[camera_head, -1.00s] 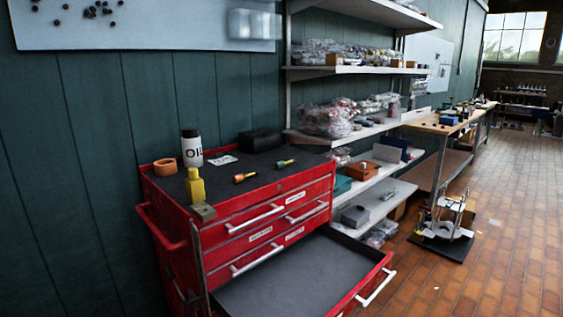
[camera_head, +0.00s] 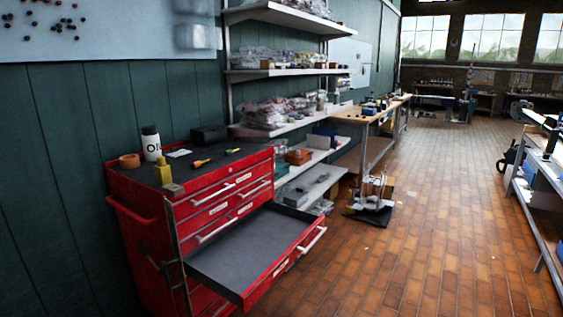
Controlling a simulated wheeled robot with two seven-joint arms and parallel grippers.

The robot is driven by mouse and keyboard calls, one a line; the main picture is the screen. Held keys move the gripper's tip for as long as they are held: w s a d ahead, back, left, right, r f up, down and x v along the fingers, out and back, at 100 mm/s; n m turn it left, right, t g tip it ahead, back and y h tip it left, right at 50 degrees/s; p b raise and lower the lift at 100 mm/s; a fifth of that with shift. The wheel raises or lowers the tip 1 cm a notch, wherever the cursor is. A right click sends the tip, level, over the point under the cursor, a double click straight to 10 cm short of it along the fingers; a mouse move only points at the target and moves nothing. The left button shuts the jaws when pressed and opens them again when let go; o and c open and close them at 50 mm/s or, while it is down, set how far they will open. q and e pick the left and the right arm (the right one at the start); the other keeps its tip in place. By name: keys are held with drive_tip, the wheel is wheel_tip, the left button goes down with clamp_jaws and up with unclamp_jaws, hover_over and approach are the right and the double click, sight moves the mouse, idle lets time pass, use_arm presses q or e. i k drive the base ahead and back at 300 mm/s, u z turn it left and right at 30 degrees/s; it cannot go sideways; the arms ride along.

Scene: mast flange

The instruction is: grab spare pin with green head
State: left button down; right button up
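Two small pins lie on the dark top of the red tool cart (camera_head: 128,183). The farther pin (camera_head: 232,151) looks green at one end, which matches the green head. The nearer pin (camera_head: 201,163) looks orange and yellow; at this size its head colour is hard to tell. Neither of my grippers shows in the head view, so nothing is seen near the pins.
A white oil bottle (camera_head: 151,144), a yellow bottle (camera_head: 163,172), an orange ring (camera_head: 129,161) and a black box (camera_head: 208,133) stand on the cart. Its lower drawer (camera_head: 240,250) is pulled out. Shelves (camera_head: 290,71) stand behind; brick floor (camera_head: 420,230) is open at right.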

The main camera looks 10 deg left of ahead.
sight(228, 152)
drive_tip(key=z, duration=1)
drive_tip(key=i, duration=0.25)
drive_tip(key=u, duration=0.8)
drive_tip(key=i, duration=1.7)
drive_tip(key=u, duration=1.85)
drive_tip(key=i, duration=0.6)
drive_tip(key=u, duration=0.55)
